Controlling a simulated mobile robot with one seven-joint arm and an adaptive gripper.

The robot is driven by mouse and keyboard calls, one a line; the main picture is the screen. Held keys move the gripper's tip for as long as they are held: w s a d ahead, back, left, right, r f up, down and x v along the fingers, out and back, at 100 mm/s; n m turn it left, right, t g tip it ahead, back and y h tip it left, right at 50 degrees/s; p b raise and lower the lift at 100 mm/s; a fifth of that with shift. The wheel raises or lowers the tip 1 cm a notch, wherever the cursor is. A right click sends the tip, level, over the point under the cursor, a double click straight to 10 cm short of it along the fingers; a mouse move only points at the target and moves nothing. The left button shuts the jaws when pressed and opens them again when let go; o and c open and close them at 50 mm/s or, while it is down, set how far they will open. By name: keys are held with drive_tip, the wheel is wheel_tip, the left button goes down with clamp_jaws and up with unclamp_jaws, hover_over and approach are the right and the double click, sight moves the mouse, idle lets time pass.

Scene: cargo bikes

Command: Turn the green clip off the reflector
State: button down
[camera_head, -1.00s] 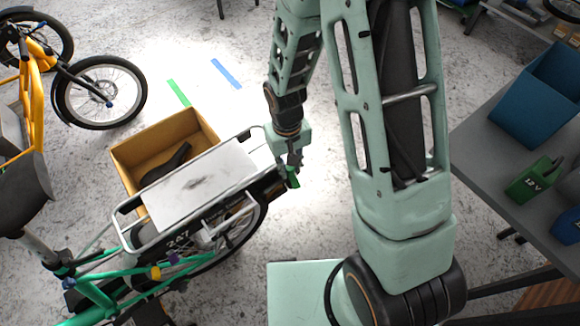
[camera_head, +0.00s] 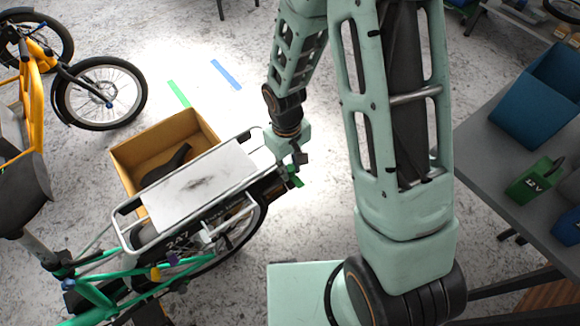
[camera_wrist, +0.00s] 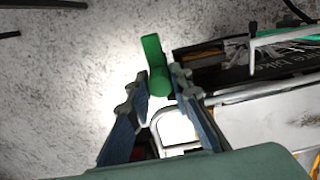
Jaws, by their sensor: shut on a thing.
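The green clip (camera_wrist: 153,62) is a short rounded bar seen ahead of my fingertips in the wrist view. Its near end lies between the tips. In the head view the clip (camera_head: 295,181) is a small green piece just beyond the rear of the bike's rack. My gripper (camera_wrist: 160,85) is shut on the clip; in the head view my gripper (camera_head: 291,166) is at the rack's rear end and its jaws appear turned. A small dark red patch (camera_wrist: 139,153) shows beside the left finger, mostly hidden; I cannot tell if it is the reflector.
The green bike's white rack (camera_head: 200,185) lies close to the left of my gripper. A cardboard box (camera_head: 150,145) stands behind it. A grey table (camera_head: 480,150) with a blue bin (camera_head: 540,100) and a green 12 V case (camera_head: 530,180) is at the right.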

drive_tip(key=c, duration=1.7)
unclamp_jaws()
drive_tip(key=shift+c, duration=0.2)
wheel_tip(320, 180, up, 12)
drive_tip(key=shift+a, duration=0.25)
